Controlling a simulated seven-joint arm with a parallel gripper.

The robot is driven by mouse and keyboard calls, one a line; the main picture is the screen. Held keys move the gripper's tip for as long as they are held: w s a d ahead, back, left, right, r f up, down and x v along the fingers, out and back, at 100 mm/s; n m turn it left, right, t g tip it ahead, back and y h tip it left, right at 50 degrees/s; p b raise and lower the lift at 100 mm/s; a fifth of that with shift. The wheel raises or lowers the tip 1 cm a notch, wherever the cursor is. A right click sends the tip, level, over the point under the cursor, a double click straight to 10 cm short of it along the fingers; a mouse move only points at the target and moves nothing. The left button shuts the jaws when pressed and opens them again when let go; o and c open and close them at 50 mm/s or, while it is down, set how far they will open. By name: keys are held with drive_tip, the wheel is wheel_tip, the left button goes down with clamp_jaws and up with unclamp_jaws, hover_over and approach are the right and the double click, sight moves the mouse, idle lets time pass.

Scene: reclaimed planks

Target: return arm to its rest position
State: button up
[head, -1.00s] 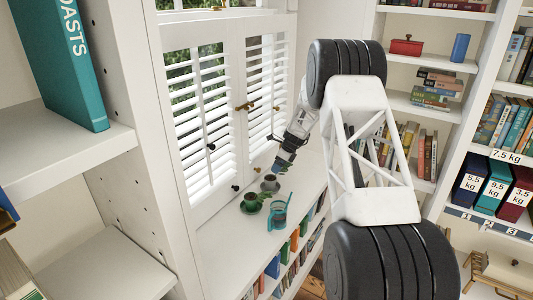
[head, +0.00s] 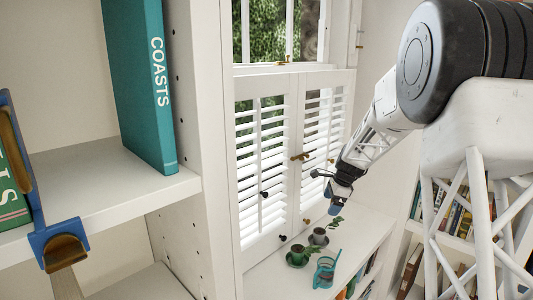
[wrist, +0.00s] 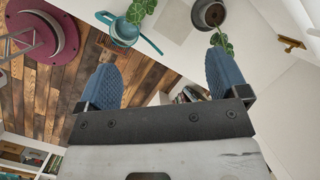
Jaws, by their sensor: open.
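My gripper (head: 337,203) hangs in the air in front of the shutters, above the window ledge, in the head view. In the wrist view its two blue fingertips (wrist: 165,78) stand wide apart with nothing between them.
White louvred shutters (head: 262,165) stand behind the ledge (head: 352,240). A shelf upright (head: 205,130) and a teal book (head: 141,85) are at left. A blue bracket-like object (head: 55,236) sits on the near left shelf. Bookshelves (head: 455,243) lie to the right.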

drive_tip(key=s+a+r+n, duration=0.1)
drive_tip(key=s+r+n, duration=0.25)
drive_tip(key=s, duration=0.55)
drive_tip(key=s+a+r+n+h, duration=0.1)
drive_tip(key=s+a+r+n, duration=0.1)
drive_tip(key=s+r, duration=0.5)
drive_tip(key=s+a+r+n, duration=0.1)
drive_tip(key=s+r+n, duration=0.15)
drive_tip(key=s, duration=0.85)
drive_tip(key=s+a+f+n+t+h, duration=0.1)
drive_tip(key=s+n, duration=0.9)
drive_tip(key=s, duration=1.7)
drive_tip(key=shift+s+f+h, duration=0.2)
drive_tip(key=shift+f+h, duration=0.3)
drive_tip(key=shift+h, duration=0.2)
drive_tip(key=shift+w+a, duration=0.1)
